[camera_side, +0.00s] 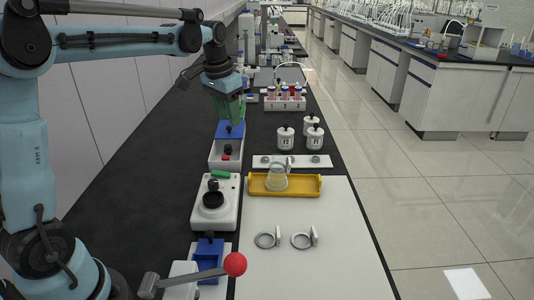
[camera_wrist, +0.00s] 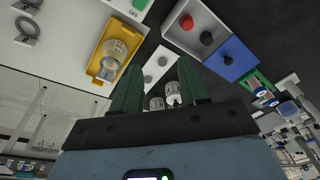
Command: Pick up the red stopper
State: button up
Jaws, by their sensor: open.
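The red stopper (camera_side: 225,157) sits in the front part of an open white box (camera_side: 213,163) in the side view. A black stopper (camera_side: 228,149) is close behind it in the same box. In the wrist view the red stopper (camera_wrist: 186,22) lies at the upper right, left of the black stopper (camera_wrist: 206,38), clear of the fingers. My gripper (camera_side: 230,112) hangs above the rear end of the box, near the blue panel (camera_side: 222,136). Its green fingers (camera_wrist: 159,64) are apart with nothing gripped between them; the red stopper is outside the gap.
A yellow tray (camera_side: 256,189) holds a glass flask (camera_side: 277,179). White lidded jars (camera_side: 285,139) stand right of the box, and a tube rack (camera_side: 284,104) is behind. A white device (camera_side: 229,213) stands in front. A red-knobbed lever (camera_side: 235,264) stands nearest the camera.

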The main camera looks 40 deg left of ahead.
jog(key=g, duration=0.2)
send_over(225, 157)
notch_tip(225, 157, down, 4)
jog(key=f, duration=0.1)
jog(key=shift+h, duration=0.3)
jog(key=f, duration=0.6)
jog(key=shift+w+a+f, duration=0.15)
jog(key=shift+w+a, duration=0.05)
jog(key=shift+w, duration=0.15)
jog(key=shift+s+d+f, duration=0.1)
jog(key=shift+s+f, duration=0.05)
jog(key=shift+f, duration=1.2)
jog(key=shift+s+d+f, duration=0.1)
jog(key=shift+s+f, duration=0.05)
jog(key=shift+f, duration=1.15)
grip_shut()
